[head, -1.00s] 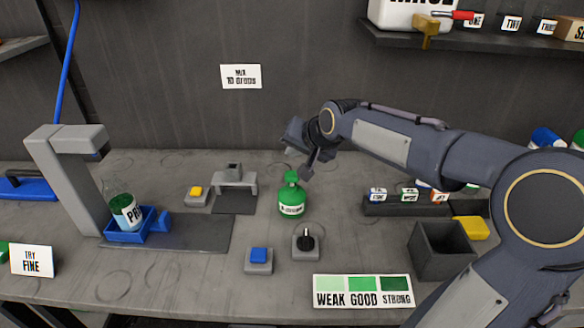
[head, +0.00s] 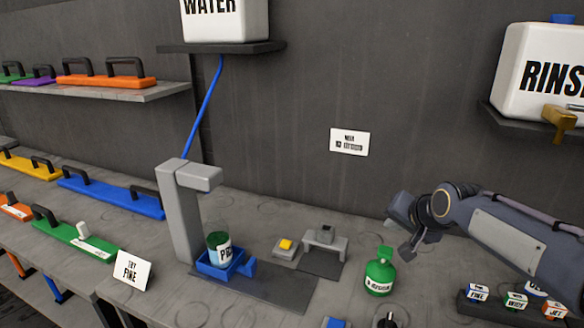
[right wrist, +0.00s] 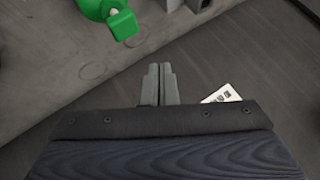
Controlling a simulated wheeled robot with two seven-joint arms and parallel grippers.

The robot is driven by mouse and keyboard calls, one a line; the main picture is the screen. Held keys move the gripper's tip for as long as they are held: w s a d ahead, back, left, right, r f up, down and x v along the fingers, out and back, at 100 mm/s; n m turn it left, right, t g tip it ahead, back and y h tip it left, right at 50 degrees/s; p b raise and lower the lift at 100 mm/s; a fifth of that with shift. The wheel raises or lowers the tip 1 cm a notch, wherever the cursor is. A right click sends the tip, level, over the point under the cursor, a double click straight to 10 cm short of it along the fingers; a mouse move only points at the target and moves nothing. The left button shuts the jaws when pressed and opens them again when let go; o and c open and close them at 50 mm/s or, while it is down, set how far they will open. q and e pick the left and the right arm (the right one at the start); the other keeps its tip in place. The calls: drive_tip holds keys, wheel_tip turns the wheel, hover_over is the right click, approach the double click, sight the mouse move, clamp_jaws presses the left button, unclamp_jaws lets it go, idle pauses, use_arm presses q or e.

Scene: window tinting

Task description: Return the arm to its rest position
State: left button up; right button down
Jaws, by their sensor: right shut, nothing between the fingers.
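My right gripper (head: 405,225) hangs above the bench behind the green bottle, on the right of the head view. In the right wrist view its two fingers (right wrist: 158,86) are together with nothing between them. The green bottle (head: 379,275) stands upright on the bench, apart from the gripper; its top also shows at the upper left of the right wrist view (right wrist: 122,22). My left gripper is not in view.
A grey dispenser (head: 182,215) stands over a blue holder (head: 215,268) with a green-filled container (head: 219,247). A yellow button (head: 286,245) and a small grey stand (head: 326,238) are between it and the bottle. A RINSE tank (head: 540,75) sits on a shelf above right.

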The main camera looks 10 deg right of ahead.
drive_tip(key=s+a+f+n+g+y, duration=0.1)
drive_tip(key=s+a+f+n, duration=0.1)
drive_tip(key=s, duration=0.7)
drive_tip(key=s+a+f+n+g+y, duration=0.1)
drive_tip(key=s+a+f, duration=0.3)
drive_tip(key=s, duration=0.5)
drive_tip(key=s+a+f+n+g+y, duration=0.1)
drive_tip(key=s+a+f+n, duration=0.2)
drive_tip(key=s, duration=0.6)
drive_tip(key=shift+s+a+f, duration=0.2)
drive_tip(key=shift+a+f, duration=0.15)
drive_tip(key=shift+a, duration=0.85)
